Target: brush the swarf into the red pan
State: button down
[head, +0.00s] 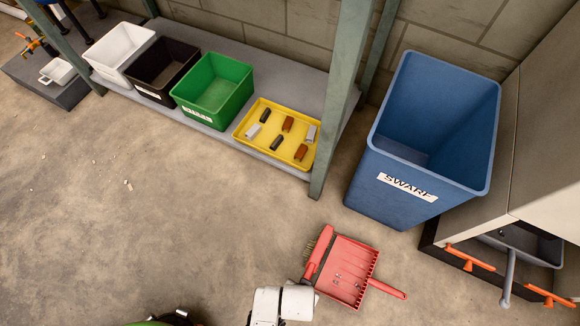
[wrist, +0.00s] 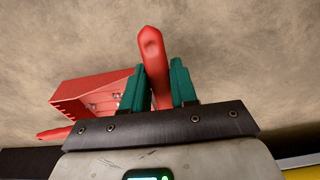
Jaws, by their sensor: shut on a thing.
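The red pan (head: 350,256) lies on the floor at the lower right of the head view, its handle to the right. A few small bits of swarf (head: 352,281) show in it. The red brush (head: 320,251) is at the pan's left edge, pale bristles facing left; I cannot tell whether it touches the pan. In the wrist view my gripper (wrist: 158,85) has its teal fingers shut on the red handle of the brush (wrist: 152,48). The pan (wrist: 85,92) shows behind them at the left. A few pale bits (head: 128,185) lie on the floor at the left.
A blue bin (head: 405,192) labelled SWARF stands beyond the pan, next to a grey machine (head: 550,140) with orange handles. A shelf holds a yellow tray (head: 240,132) of parts and green (head: 213,92), black and white bins. The floor at left is mostly clear.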

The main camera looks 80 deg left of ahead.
jog(key=w+d, duration=0.1)
jog(key=w+d+p, duration=0.1)
jog(key=w+d, duration=0.2)
jog(key=w, duration=0.1)
jog(key=shift+d+r, duration=0.25)
jog(key=shift+r, duration=0.1)
notch_tip(320, 180, up, 6)
jog(key=p, duration=0.7)
jog(key=shift+r, duration=0.15)
jog(key=shift+a, duration=0.15)
dwell(0.4)
